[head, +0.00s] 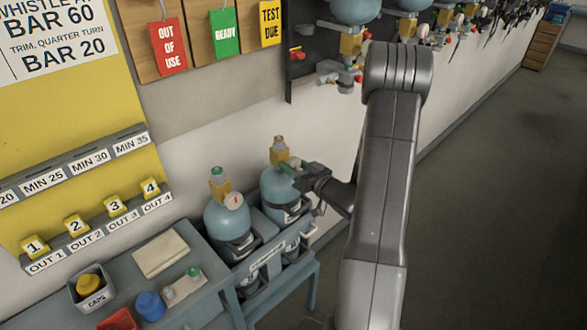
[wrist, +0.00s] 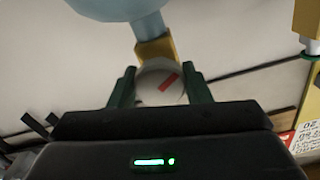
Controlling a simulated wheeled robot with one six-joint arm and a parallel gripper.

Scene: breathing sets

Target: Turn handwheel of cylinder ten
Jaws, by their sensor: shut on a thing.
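Two blue cylinders with yellow valve blocks stand upright in a grey-blue stand. My gripper (head: 292,171) is at the valve of the right cylinder (head: 276,186), coming from the right. In the wrist view its two green fingers (wrist: 160,86) are shut on the sides of a pale round handwheel (wrist: 155,88) with a red mark. The handwheel sits against the yellow valve block (wrist: 155,49) below the blue cylinder body (wrist: 115,8). In the head view my gripper hides the handwheel. I cannot read a number ten on the cylinder.
The left cylinder (head: 227,222) stands close by, with a similar pale disc (head: 235,201) facing out. A bench (head: 195,247) at left holds a caps box (head: 91,291) and a blue pot (head: 150,305). More cylinders hang on the wall rack above. The floor at right is clear.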

